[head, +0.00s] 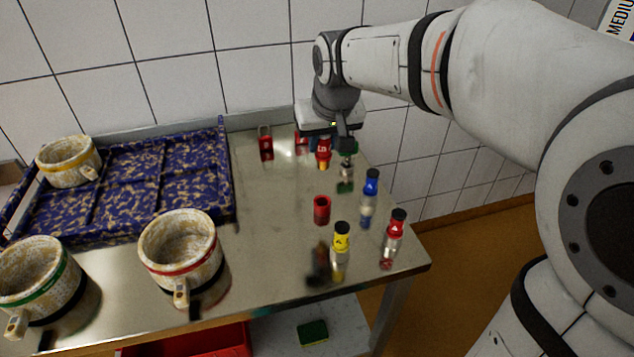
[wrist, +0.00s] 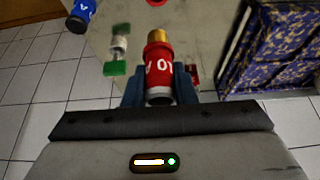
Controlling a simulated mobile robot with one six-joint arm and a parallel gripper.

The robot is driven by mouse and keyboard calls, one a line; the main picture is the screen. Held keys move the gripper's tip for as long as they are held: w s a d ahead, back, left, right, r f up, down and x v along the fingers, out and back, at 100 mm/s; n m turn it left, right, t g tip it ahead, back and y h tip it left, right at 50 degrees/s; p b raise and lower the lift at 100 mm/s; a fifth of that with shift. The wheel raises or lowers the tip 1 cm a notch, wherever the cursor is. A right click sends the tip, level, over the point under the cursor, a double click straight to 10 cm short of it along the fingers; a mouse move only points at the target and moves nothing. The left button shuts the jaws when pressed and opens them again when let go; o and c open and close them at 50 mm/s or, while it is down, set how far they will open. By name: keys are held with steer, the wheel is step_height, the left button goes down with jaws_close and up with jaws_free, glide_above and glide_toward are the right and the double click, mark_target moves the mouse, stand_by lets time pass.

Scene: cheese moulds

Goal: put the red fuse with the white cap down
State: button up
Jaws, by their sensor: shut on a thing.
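My gripper (wrist: 159,88) is shut on a red fuse (wrist: 160,70), with one finger on each side of it. The fuse has pale lettering, a brass-coloured far end and a greyish ring at its near end; I cannot make out a clearly white cap. In the head view the held red fuse (head: 323,148) hangs below my gripper (head: 338,138), over the far right part of the metal table (head: 275,235). It looks roughly upright with its brass end down. I cannot tell whether it touches the table.
Near it stand a clear-and-green fuse (head: 346,172), a blue fuse (head: 370,190), a yellow fuse (head: 341,240), a red-topped clear fuse (head: 395,230), a red cylinder (head: 321,210) and another red piece (head: 265,143). A blue speckled tray (head: 180,160) and several cups (head: 182,245) are left.

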step_height(320, 180, down, 10)
steer(key=shift+a+r+b, duration=0.1)
steer(key=shift+r+b, duration=0.1)
steer(key=shift+b, duration=0.4)
steer(key=shift+f, duration=0.1)
steer(key=o, duration=1)
steer(key=shift+s, duration=0.1)
steer(key=p+v, duration=0.1)
steer(key=v, duration=1)
steer(key=s+d+f+m, duration=0.1)
steer(key=s+d+f, duration=0.2)
steer(key=s+d, duration=0.1)
steer(key=s+d+f+m+g+h, duration=0.1)
steer(key=s+d+f, duration=0.2)
steer(key=s, duration=0.3)
steer(key=s+d+f+m+g, duration=0.1)
steer(key=s+d+f, duration=0.3)
steer(key=s+d, duration=0.1)
steer(key=shift+d, duration=0.2)
